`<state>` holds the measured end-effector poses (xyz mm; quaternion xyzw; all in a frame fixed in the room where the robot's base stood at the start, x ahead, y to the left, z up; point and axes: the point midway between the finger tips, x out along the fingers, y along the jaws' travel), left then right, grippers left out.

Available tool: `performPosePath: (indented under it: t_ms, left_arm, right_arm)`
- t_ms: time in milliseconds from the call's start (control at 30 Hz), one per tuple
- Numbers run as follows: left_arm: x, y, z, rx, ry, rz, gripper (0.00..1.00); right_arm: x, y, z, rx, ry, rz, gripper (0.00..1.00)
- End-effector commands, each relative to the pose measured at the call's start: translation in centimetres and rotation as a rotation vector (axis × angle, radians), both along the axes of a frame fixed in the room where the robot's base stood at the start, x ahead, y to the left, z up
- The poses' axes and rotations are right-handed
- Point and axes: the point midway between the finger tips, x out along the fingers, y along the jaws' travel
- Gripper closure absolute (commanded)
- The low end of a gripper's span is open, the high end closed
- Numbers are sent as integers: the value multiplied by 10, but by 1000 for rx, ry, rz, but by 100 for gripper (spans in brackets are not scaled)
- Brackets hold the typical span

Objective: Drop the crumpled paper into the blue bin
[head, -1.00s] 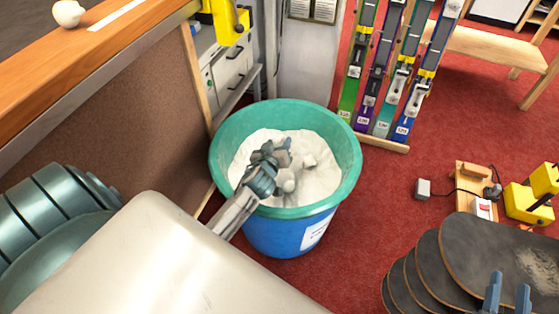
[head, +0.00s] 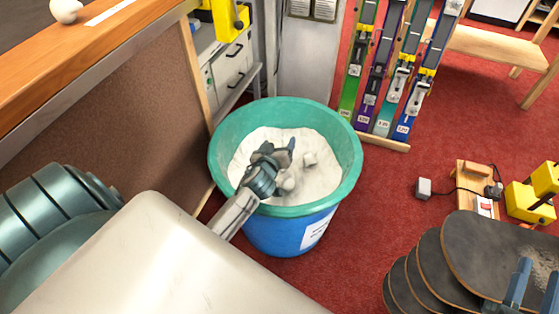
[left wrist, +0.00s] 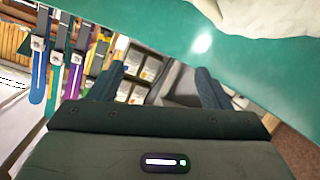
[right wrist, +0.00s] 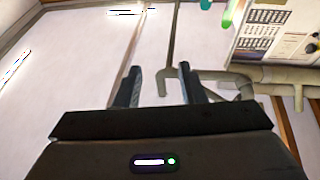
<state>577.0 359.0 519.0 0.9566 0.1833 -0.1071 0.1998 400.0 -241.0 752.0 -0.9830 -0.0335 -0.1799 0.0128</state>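The blue bin (head: 285,235) stands on the red floor with a wide green rim and a white lining. My left gripper (head: 278,155) is over the bin's mouth. In the left wrist view its fingers (left wrist: 158,88) are apart with nothing between them. Small white crumpled lumps (head: 310,159) lie in the bin just beyond and beside the gripper, partly hidden by it. I cannot tell which one is the crumpled paper of the task. My right gripper (head: 535,286) shows at the lower right, over dark boards; its fingers (right wrist: 160,88) are apart and empty.
A wooden-edged bench (head: 110,50) with a white round lump (head: 66,10) on it is at the upper left. A rack of coloured strips (head: 380,85) stands behind the bin. Stacked dark boards (head: 470,255) lie at the lower right.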

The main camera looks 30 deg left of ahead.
Motion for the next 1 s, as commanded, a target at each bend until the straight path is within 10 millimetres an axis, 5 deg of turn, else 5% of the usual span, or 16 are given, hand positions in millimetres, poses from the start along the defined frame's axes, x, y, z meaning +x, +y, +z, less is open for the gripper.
performPosePath:
  t_ms: [367, 633, 1000]
  left_arm:
    - [0, 0, 5, 0, -1, -1, 29]
    - [0, 0, 38, 0, -3, -1, 29]
    - [-79, -49, 43, -5, 3, 1, 29]
  right_arm:
    - [1, 0, -2, 1, 19, 1, 64]
    - [-4, 3, -54, 20, 306, 12, 64]
    - [-10, 4, -78, 27, 428, 20, 64]
